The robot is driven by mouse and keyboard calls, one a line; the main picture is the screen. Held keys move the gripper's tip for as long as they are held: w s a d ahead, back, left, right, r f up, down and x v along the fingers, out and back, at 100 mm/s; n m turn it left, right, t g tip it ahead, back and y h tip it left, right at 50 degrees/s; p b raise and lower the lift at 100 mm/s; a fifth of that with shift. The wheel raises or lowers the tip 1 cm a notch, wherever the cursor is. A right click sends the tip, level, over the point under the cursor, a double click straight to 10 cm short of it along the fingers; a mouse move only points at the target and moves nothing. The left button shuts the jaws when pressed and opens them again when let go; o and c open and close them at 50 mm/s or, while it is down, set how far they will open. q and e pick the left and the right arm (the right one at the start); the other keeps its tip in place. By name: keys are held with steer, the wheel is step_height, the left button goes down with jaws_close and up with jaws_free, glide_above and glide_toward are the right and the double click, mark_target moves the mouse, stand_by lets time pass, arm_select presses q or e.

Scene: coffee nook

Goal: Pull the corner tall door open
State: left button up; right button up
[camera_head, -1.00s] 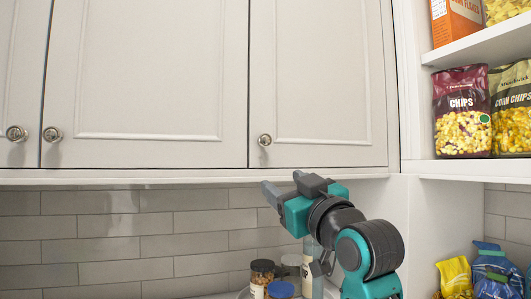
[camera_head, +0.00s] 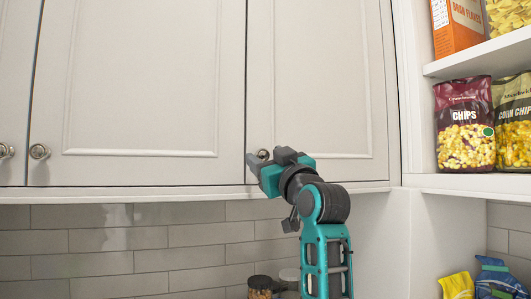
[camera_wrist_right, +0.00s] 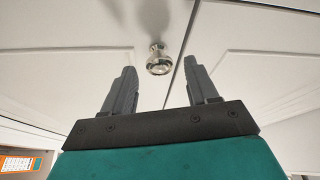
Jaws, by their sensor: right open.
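The corner tall door (camera_head: 320,80) is a pale panelled cabinet door at the right end of the upper cabinets, and it is closed. Its round metal knob (camera_head: 263,154) sits at its lower left and is partly hidden by my right gripper (camera_head: 258,160). In the right wrist view the knob (camera_wrist_right: 158,62) shows between and beyond the two fingertips of my right gripper (camera_wrist_right: 160,80). The fingers are apart, and I see no contact with the knob. My left gripper is not in view.
Another closed door (camera_head: 140,90) with its own knob (camera_head: 39,152) is to the left. Open shelves on the right hold a chips bag (camera_head: 465,125) and an orange box (camera_head: 456,22). Jars (camera_head: 262,284) stand below, against the tiled wall.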

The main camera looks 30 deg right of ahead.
steer(key=shift+w+r, duration=0.25)
steer(key=shift+w, duration=0.45)
steer(key=shift+c, duration=0.2)
steer(key=shift+d, duration=0.1)
jaws_close()
